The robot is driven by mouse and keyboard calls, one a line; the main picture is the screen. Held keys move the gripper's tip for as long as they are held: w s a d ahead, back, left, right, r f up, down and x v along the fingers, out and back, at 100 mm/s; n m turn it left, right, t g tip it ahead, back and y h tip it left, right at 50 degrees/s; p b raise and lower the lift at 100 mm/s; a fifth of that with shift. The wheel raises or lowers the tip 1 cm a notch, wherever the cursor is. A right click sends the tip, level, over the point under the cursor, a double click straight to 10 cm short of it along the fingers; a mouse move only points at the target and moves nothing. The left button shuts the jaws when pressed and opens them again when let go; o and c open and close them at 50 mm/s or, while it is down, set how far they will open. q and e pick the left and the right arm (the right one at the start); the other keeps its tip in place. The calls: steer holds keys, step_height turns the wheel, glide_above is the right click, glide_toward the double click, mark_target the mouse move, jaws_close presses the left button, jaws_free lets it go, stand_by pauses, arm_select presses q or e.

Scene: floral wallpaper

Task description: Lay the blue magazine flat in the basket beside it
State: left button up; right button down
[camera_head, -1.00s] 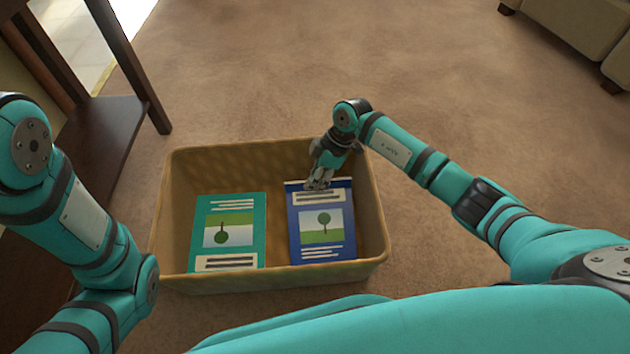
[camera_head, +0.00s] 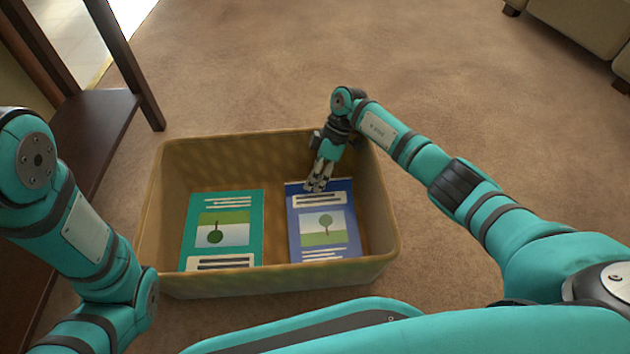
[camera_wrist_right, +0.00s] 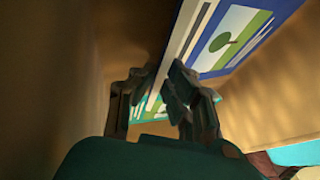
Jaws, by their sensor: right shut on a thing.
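The blue magazine (camera_head: 323,242), with a tree picture and white text bars, is inside the right half of the tan basket (camera_head: 395,228). My right gripper (camera_head: 318,186) reaches over the basket's back right and is shut on the magazine's top edge. In the right wrist view, the fingers (camera_wrist_right: 160,92) are at the pale band of the blue magazine (camera_wrist_right: 282,12). Its lower end meets the basket's front rim in the head view; whether it touches the bottom I cannot tell. My left arm shows at the left, but its gripper is out of view.
A green magazine (camera_head: 222,230) lies in the left half of the basket, beside the blue one. A dark wooden table (camera_head: 95,130) stands at the left. A sofa (camera_head: 590,30) is at the far right. Carpet (camera_head: 270,70) behind the basket is clear.

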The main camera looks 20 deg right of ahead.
steer(key=shift+f, duration=0.1)
steer(key=c, duration=1.3)
jaws_free()
steer(key=shift+d, duration=0.1)
steer(key=v, duration=1.2)
